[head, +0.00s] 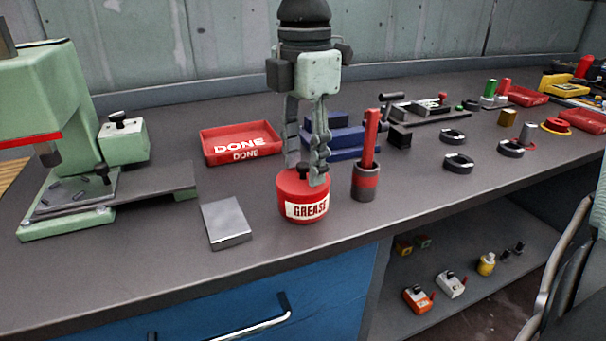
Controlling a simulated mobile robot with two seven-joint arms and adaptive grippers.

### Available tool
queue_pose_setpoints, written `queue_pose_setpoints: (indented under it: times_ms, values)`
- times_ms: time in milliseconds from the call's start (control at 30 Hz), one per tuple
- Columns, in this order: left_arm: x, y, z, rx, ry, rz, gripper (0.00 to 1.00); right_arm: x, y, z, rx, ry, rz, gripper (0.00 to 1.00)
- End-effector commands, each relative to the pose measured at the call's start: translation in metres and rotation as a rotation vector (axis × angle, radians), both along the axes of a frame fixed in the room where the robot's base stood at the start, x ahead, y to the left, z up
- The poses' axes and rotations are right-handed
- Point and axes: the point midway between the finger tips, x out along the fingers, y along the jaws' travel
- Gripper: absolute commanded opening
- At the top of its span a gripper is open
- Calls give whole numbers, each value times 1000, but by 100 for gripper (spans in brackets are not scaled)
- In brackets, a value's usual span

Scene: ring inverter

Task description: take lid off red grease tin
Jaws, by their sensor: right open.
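The red grease tin (305,209) stands upright near the front of the grey bench, with a white GREASE label on its side. Its red lid (290,184) is on top and has a small dark knob (302,172). My right gripper (306,176) points straight down from above the tin. Its two fingers are apart, one on each side of the knob, with the tips close to the lid. I cannot tell whether the tips touch it. My left gripper is not in view.
A silver block (226,222) lies left of the tin. A grey cup with a red stick (366,183) stands close on its right. A red DONE tray (240,143) and blue blocks (345,140) are behind. A green press (50,130) stands at far left.

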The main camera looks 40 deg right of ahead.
Motion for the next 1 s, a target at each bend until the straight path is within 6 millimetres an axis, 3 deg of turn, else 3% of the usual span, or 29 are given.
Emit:
queue_pose_setpoints:
  times_ms: [233, 600, 1000]
  values:
    - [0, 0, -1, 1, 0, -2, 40, 0, 0, -2, 1, -1, 0, 42]
    - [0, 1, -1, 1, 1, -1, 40, 0, 0, -2, 1, -1, 0, 0]
    - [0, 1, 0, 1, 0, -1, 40, 1, 0, 4, 0, -4, 0, 0]
